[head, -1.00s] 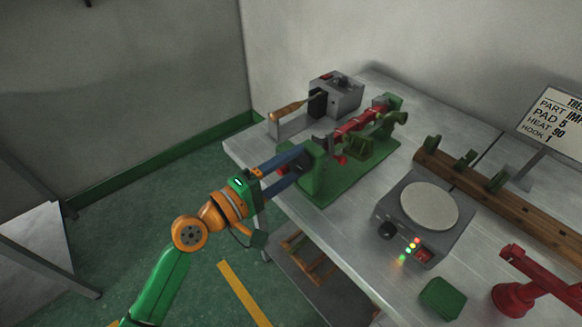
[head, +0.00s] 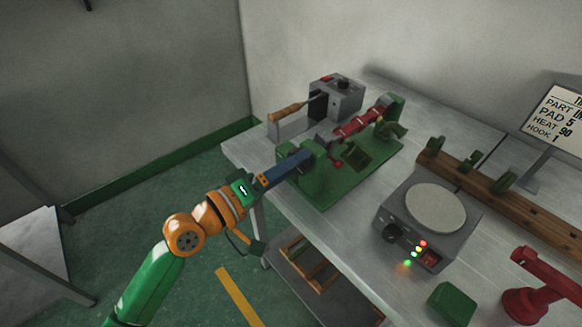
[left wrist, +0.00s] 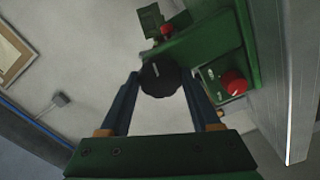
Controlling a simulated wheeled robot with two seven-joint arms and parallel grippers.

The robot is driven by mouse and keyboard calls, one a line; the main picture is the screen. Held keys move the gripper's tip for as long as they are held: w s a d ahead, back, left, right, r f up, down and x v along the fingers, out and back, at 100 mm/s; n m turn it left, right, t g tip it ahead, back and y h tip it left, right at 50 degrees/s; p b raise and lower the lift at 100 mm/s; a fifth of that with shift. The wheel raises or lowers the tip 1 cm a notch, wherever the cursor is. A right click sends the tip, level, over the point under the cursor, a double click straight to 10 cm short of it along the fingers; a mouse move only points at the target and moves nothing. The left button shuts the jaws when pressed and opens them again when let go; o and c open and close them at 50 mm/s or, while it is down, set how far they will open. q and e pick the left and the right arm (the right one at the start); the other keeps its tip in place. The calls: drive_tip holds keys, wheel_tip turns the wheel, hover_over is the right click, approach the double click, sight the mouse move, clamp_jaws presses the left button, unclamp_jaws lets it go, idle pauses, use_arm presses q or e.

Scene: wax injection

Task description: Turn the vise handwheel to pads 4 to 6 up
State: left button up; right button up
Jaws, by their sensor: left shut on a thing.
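The green vise (head: 330,185) stands on the table with a red shaft (head: 358,124) running between its uprights. A green pad (head: 355,154) hangs at the near side of the shaft, and another pad (head: 394,129) shows farther along. My left gripper (head: 312,149) is at the vise's near-left end. In the left wrist view, its fingers (left wrist: 160,84) are shut on a black ribbed handwheel (left wrist: 160,76) with a pale line on its face. The wheel is hidden in the head view. I cannot read pad numbers. My right gripper is not in view.
A grey heater box (head: 337,97) and a wooden-handled tool (head: 288,113) stand behind the vise. A hot plate (head: 428,225), a wooden rack (head: 480,180), a green block (head: 452,303) and a red stand (head: 535,290) are to the right. A sign (head: 560,115) stands at the back right.

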use_arm(q)
drive_tip(key=shift+m+b, duration=1.65)
drive_tip(key=shift+m, duration=5.95)
drive_tip(key=o, duration=1.4)
drive_tip(key=b+v, duration=0.1)
drive_tip(key=v, duration=0.6)
